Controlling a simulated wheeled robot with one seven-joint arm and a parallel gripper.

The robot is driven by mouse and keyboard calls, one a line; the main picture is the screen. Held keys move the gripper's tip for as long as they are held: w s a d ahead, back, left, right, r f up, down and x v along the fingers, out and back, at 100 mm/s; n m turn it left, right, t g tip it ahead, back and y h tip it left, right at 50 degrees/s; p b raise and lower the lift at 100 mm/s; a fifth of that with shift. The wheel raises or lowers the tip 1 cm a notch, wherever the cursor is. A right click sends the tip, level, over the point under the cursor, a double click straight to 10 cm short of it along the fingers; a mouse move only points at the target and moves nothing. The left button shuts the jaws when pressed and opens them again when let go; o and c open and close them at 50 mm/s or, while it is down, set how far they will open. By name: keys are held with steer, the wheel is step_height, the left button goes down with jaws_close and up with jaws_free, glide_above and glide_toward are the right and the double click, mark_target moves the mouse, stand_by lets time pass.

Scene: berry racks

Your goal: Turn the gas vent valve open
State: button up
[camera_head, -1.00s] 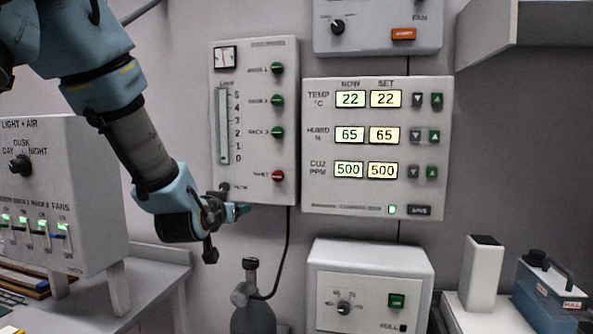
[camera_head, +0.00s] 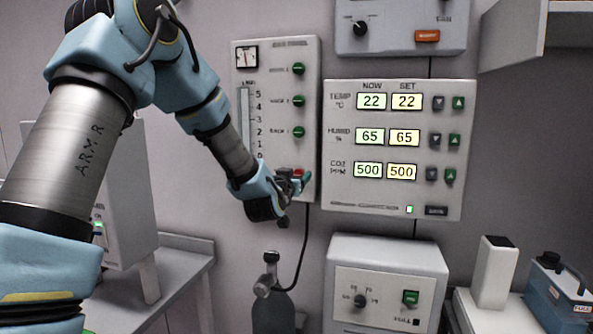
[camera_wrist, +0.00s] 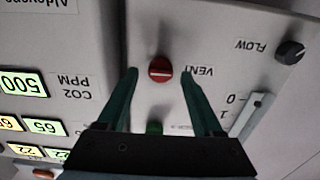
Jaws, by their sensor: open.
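The gas vent valve is a red round knob (camera_wrist: 160,69) with a pale line across it, beside the upside-down word VENT in the wrist view. The line looks roughly level there. My gripper (camera_wrist: 159,74) is open, with one green finger on each side of the knob and visible gaps between. Whether the fingertips reach its depth is hard to tell. In the head view, my gripper (camera_head: 293,181) is at the lower right of the gas panel (camera_head: 275,50), partly covering the red knob (camera_head: 299,173).
Several green knobs (camera_head: 298,101) stand above the vent on the panel. A dark FLOW knob (camera_wrist: 290,51) and a slider scale (camera_wrist: 256,110) are near it. The climate display panel (camera_head: 395,205) is close on the right. A gas cylinder (camera_head: 272,312) with a hose stands below.

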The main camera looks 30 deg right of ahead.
steer(key=shift+w+d, duration=0.3)
jaws_close()
stand_by(0.5)
